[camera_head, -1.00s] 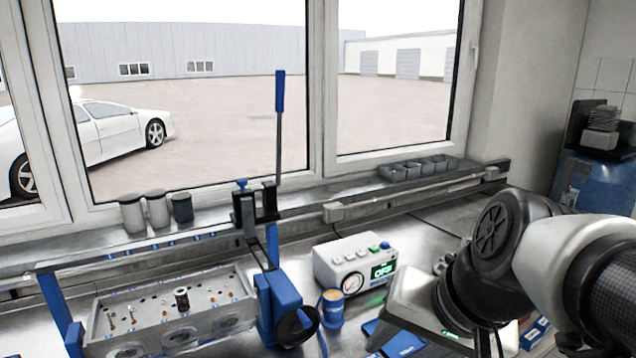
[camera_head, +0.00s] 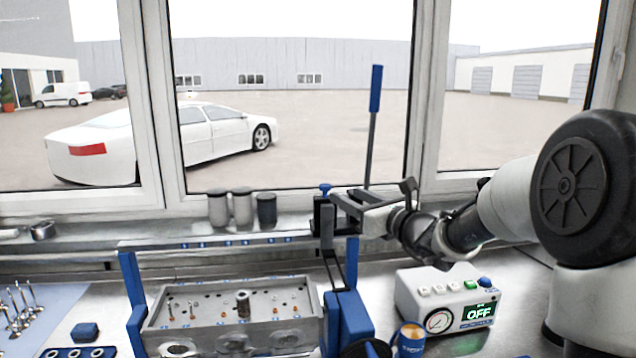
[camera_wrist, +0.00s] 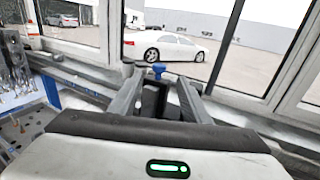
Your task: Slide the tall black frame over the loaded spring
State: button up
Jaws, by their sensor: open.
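The tall black frame (camera_head: 326,222) with a blue knob on top stands upright at the right end of the blue press rail, behind the cylinder head. My gripper (camera_head: 345,210) is at the frame's upper part, reaching in from the right, with its fingers open. In the wrist view the black frame (camera_wrist: 153,100) shows between the two grey fingers; whether they touch it I cannot tell. The spring (camera_head: 243,303), a short dark coil, stands upright on the grey cylinder head (camera_head: 170,335), left of and below the frame. My gripper partly hides the frame.
A blue-handled lever (camera_head: 375,88) rises just behind my gripper. A control box (camera_head: 447,300) reading OFF and a blue can (camera_head: 411,338) stand to the right. Grey canisters (camera_head: 240,208) line the sill. Valves (camera_head: 22,303) lie on a mat at the left.

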jog(key=p+x, duration=0.2)
jog(key=x, duration=1.3)
jog(key=shift+a, duration=0.1)
jog(key=shift+c, duration=0.4)
grip_shut()
